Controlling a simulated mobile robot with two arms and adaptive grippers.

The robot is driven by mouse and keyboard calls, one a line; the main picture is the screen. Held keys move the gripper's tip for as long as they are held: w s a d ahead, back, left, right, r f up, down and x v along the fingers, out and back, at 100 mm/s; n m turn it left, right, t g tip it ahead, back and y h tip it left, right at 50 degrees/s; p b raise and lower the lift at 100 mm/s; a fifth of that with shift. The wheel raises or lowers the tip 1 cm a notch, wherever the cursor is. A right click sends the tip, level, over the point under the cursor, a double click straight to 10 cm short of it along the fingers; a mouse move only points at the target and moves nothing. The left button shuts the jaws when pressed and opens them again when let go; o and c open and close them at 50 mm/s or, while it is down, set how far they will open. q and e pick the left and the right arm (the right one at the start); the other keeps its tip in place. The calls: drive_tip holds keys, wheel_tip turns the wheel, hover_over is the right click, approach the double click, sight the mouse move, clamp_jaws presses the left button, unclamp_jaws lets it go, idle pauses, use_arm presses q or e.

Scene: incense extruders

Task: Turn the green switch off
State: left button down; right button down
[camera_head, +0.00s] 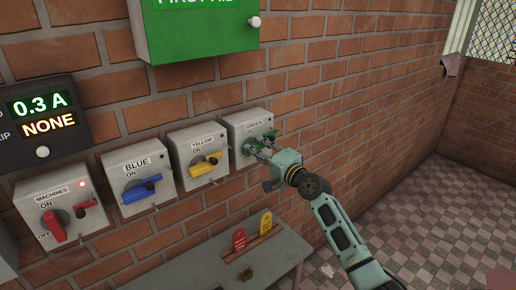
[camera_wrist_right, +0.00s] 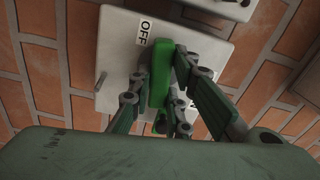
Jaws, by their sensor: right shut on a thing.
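The green switch is a grey box (camera_head: 240,125) labelled GREEN, rightmost in the row on the brick wall. My right gripper (camera_head: 262,146) reaches it from the right and its fingers cover most of the handle. In the right wrist view, the green handle (camera_wrist_right: 161,75) is between the two fingers, which are shut on it. The OFF label (camera_wrist_right: 145,32) is just beside one end of the handle. The handle's exact setting is hard to tell. My left gripper is not in view.
The yellow (camera_head: 191,142), blue (camera_head: 122,165) and machines (camera_head: 40,188) switch boxes stand to the left. A display (camera_head: 45,112) reads 0.3 A and NONE. A green first-aid box (camera_head: 198,35) hangs above. A grey table (camera_head: 206,258) with red and yellow tags is below.

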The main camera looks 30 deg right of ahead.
drive_tip(key=shift+m+p, duration=0.3)
drive_tip(key=shift+m, duration=0.6)
drive_tip(key=c, duration=1.6)
unclamp_jaws()
drive_tip(key=shift+c, duration=0.2)
drive_tip(key=s+d, duration=0.1)
drive_tip(key=s, duration=1.1)
